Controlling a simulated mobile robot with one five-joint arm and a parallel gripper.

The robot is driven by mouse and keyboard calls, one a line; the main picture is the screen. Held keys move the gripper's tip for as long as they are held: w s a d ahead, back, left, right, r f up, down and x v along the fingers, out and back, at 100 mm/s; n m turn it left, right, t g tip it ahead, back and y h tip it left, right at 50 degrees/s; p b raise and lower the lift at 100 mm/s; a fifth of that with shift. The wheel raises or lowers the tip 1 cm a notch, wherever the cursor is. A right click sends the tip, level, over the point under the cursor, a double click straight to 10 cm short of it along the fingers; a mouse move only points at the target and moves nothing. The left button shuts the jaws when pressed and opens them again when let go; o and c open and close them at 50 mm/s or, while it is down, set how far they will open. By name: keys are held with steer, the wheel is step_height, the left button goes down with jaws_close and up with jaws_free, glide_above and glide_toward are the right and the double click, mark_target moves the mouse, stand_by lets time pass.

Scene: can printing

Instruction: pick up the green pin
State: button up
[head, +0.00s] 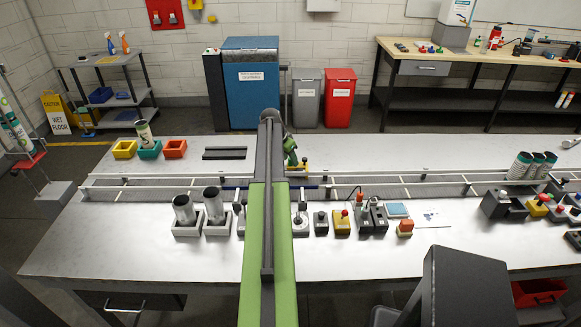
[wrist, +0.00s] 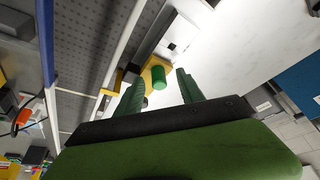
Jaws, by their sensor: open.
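The green pin (wrist: 158,77) is a short cylinder in the wrist view, by a yellow block (wrist: 151,68). My gripper (wrist: 161,80) has its two green fingers spread, one on each side of the pin in the picture. A gap shows between the pin and each finger, and I cannot tell how far the pin is beyond the tips. In the head view my gripper (head: 291,152) is over the far side of the conveyor, by a small yellow piece (head: 297,169). The pin is not clearly visible there, as my arm and gripper crowd that spot.
The conveyor (head: 140,187) with white rails crosses the table. Two metal cans (head: 214,205) in grey holders and several button boxes stand in front of it. Yellow, green and red bins (head: 174,148) and a dark rail (head: 225,153) are at the back left.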

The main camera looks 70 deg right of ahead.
steer(key=shift+r, duration=0.1)
jaws_close()
